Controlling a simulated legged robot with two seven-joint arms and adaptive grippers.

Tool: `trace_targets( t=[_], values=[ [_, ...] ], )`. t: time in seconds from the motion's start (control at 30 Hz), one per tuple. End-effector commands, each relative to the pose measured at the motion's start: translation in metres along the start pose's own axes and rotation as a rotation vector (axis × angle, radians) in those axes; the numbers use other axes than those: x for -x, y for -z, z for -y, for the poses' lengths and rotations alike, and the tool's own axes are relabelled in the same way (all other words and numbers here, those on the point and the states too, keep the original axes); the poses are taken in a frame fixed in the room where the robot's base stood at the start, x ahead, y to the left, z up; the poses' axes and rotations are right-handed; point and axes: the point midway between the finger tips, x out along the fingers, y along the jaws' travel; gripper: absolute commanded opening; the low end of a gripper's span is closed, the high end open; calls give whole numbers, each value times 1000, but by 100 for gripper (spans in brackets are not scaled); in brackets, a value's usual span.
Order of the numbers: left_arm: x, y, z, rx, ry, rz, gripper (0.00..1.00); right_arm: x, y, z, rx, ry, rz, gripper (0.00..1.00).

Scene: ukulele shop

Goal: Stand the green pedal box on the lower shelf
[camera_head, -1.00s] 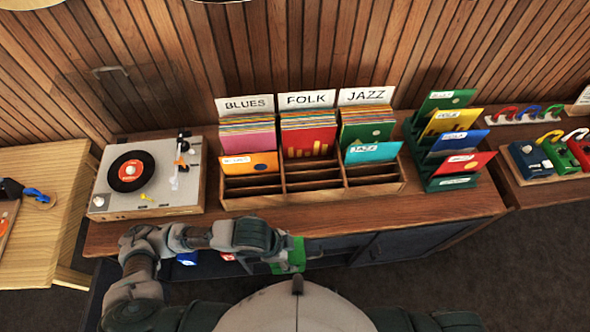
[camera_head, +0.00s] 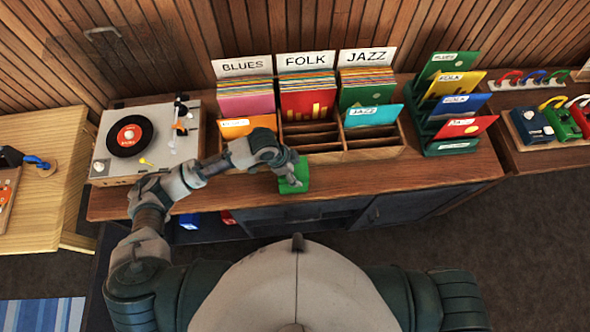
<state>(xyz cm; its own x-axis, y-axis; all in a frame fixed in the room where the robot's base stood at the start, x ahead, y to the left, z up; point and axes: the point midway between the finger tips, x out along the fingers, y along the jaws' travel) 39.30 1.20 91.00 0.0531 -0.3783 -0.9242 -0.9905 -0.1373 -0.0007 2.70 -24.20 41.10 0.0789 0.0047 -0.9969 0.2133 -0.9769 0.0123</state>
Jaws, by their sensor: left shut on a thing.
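My left gripper (camera_head: 290,170) is shut on the green pedal box (camera_head: 294,183), near the counter's front edge and before the record bin. The box overlaps the counter top in the picture; I cannot tell whether it touches it. The lower shelf (camera_head: 262,225) is the dark open space under the counter top, partly hidden by the top and my arm. A blue box (camera_head: 188,220) and a red box (camera_head: 228,217) show at its left part. My right gripper is not in view.
The wooden counter (camera_head: 390,178) holds a turntable (camera_head: 150,140), a record bin (camera_head: 375,155) and a green card rack (camera_head: 450,140). Small pedals (camera_head: 563,122) stand on a board at the right. A light table (camera_head: 45,180) is at the left.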

Motion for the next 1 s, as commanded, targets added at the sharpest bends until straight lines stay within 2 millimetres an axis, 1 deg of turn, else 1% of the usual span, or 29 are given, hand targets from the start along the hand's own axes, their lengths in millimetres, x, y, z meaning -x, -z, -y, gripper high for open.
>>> trace_targets(
  t=[0.27, 0.3, 0.37, 0.4, 0.77, 0.87, 1.0],
  values=[
    [-1, 0, 0, -1, 2, -2, 17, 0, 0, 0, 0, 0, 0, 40],
    [-2, -1, 0, 0, 1, -1, 77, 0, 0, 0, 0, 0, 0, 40],
    [-2, -1, 0, 0, 1, -1, 92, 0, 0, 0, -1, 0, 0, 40],
    [-2, -1, 0, 0, 1, -1, 98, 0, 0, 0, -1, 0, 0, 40],
    [0, 0, 1, -1, 2, -1, 98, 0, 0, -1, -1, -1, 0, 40],
    [10, 0, 1, -1, 4, -3, 98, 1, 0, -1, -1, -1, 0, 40],
    [38, 0, 1, -2, 5, -3, 98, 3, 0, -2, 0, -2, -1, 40]
  ],
)
